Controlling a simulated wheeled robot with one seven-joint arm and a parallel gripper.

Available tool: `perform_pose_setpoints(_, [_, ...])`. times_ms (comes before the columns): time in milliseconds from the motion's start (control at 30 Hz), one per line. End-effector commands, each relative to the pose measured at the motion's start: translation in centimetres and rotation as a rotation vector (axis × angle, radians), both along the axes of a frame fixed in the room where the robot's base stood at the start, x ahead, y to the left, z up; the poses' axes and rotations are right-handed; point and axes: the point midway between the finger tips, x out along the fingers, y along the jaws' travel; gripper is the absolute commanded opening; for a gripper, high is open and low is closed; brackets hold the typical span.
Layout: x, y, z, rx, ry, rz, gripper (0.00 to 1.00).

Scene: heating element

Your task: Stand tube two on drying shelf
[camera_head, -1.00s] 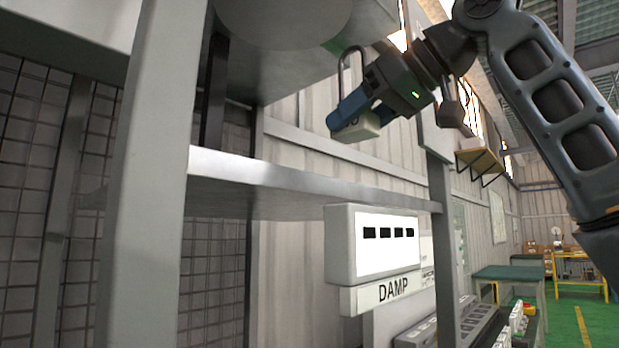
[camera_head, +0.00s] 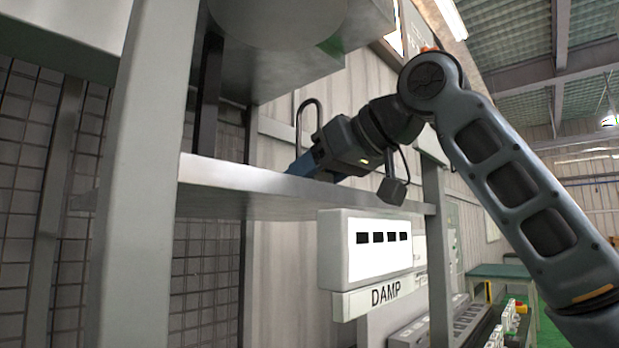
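The grey shelf (camera_head: 300,190) is a level board between two uprights. I take it to be the drying shelf. My gripper (camera_head: 318,163) reaches in from the right, tilted down to the left, and its lower end is behind the front edge of the shelf. Its blue front part is partly hidden by this edge, so I cannot see the fingertips or whether they are open. A thin dark loop (camera_head: 309,103) rises beside the gripper; I cannot tell what it belongs to. I cannot make out tube two for certain; anything at the fingertips is hidden.
A white box (camera_head: 365,248) with several dark slots sits below the shelf, over a plate marked DAMP (camera_head: 385,292). A thick upright (camera_head: 150,180) stands at the left.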

Motion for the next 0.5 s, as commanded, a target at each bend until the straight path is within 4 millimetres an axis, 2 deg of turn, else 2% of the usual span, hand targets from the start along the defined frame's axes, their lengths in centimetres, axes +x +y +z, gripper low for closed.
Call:
perform_pose_setpoints(167, [0.0, 0.0, -0.26, 0.002, 0.0, 0.001, 0.14])
perform_pose_setpoints(200, [0.0, 0.0, -0.28, 0.001, 0.001, 0.0, 0.53])
perform_pose_setpoints(433, [0.0, 0.0, -0.25, 0.0, 0.0, 0.0, 0.75])
perform_pose_setpoints(500, [0.0, 0.0, -0.24, 0.0, 0.0, 0.0, 0.76])
